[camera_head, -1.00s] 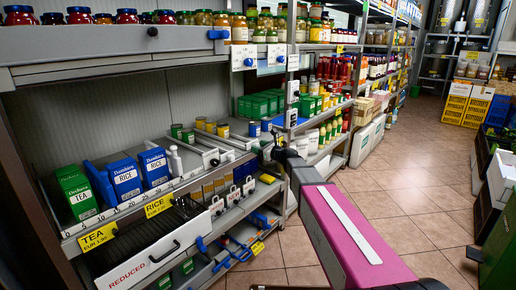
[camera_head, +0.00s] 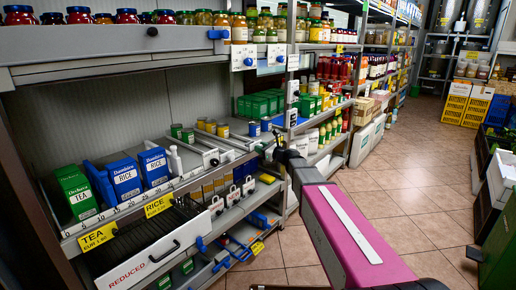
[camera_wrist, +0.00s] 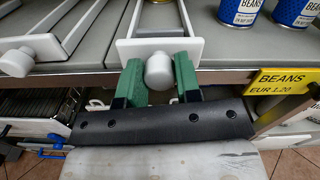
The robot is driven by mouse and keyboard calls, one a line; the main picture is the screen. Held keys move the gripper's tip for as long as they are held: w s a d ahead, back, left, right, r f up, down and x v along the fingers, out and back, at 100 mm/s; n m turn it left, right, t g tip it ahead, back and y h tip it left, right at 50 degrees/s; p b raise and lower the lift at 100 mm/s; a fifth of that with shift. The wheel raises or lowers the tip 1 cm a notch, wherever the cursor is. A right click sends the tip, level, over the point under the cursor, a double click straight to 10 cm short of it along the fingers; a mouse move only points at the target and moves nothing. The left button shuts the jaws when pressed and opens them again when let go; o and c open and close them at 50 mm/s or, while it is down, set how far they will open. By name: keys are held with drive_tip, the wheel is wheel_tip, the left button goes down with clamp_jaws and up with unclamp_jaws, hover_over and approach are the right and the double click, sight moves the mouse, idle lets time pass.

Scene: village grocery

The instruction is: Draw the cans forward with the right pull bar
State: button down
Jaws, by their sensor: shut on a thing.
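My gripper (camera_wrist: 160,82) has its green fingers closed on either side of the grey-white knob (camera_wrist: 160,70) of the right pull bar (camera_wrist: 125,47). This bar is a white tray-like frame at the shelf's front edge. The left pull bar (camera_wrist: 72,38), with its own round knob, lies free beside it. The yellowish base of a can (camera_wrist: 160,1) just shows at the top, behind the right bar's frame. In the head view, small green (camera_head: 188,135) and yellow cans (camera_head: 223,130) stand on the shelf behind the bars.
Blue beans cans (camera_wrist: 240,11) stand right of the held bar, above a yellow beans price tag (camera_wrist: 285,83). Rice boxes (camera_head: 123,178) and a tea box (camera_head: 77,192) stand farther left. The tiled floor (camera_head: 420,200) is open to the right.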

drive_tip(key=v, duration=1.9)
drive_tip(key=shift+s+d, duration=0.3)
drive_tip(key=c, duration=0.8)
unclamp_jaws()
drive_tip(key=v, duration=1)
drive_tip(key=shift+s+d, duration=0.2)
drive_tip(key=shift+d, duration=0.1)
